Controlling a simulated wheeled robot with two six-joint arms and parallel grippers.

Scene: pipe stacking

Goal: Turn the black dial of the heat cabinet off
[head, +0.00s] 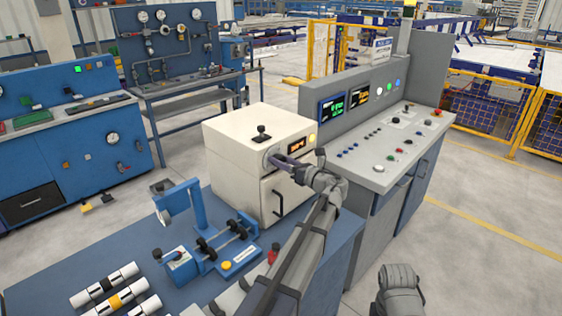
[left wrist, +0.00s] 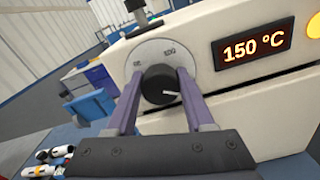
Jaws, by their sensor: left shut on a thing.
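The heat cabinet (head: 240,150) is a cream box on the blue bench, with a handled door at its front. Its black dial (left wrist: 160,85) sits on a pale round scale plate (left wrist: 148,54) left of the display. A white mark on the dial points to the right. The lit orange display (left wrist: 252,47) reads 150 °C. My left gripper (left wrist: 161,78) is shut on the dial, with one purple finger on each side. In the head view my left gripper (head: 275,160) reaches the cabinet's upper front and hides most of the dial. My right gripper is not visible.
A blue clamp fixture (head: 205,240) stands on the bench left of my left arm, with several pipe pieces (head: 115,290) in front. A grey control console (head: 385,140) stands right of the cabinet. Open floor (head: 470,240) lies at the right.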

